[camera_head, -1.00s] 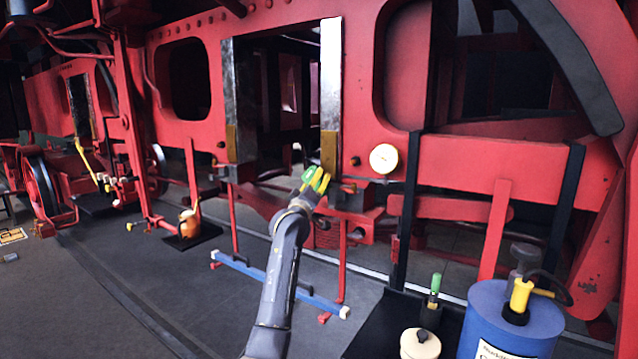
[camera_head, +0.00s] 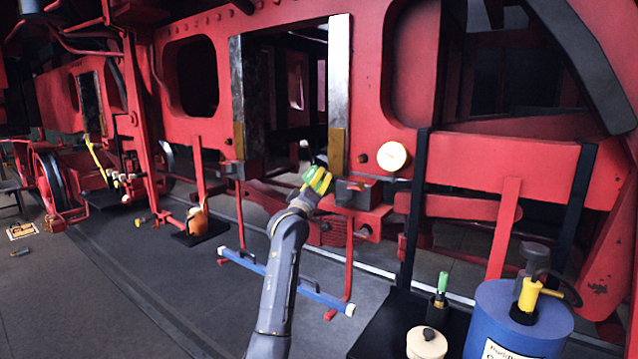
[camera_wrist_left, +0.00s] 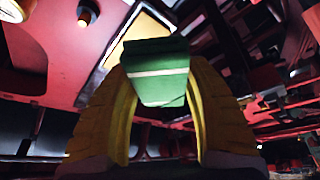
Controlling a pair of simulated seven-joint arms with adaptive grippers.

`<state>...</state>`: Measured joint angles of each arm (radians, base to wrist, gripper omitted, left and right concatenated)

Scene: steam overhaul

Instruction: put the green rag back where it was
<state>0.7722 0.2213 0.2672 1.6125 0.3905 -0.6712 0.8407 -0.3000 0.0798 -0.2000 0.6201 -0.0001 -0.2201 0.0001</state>
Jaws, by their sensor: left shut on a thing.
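The green rag (camera_wrist_left: 160,76) has a pale stripe and shows between the yellow fingers of my left gripper (camera_wrist_left: 162,95) in the left wrist view. In the head view my left gripper (camera_head: 316,182) is shut on the rag (camera_head: 319,178), in front of the red frame near the lower end of the right-hand metal guide (camera_head: 338,90). Whether the rag touches the frame behind it cannot be told. My right gripper is not in view.
A blue bar (camera_head: 285,282) stands low across the floor beside my left arm. At the lower right are a blue canister (camera_head: 510,325), a cream pot (camera_head: 426,343) and a green-topped bottle (camera_head: 441,290). A round gauge (camera_head: 392,156) sits right of the gripper. An orange can (camera_head: 197,222) stands at left.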

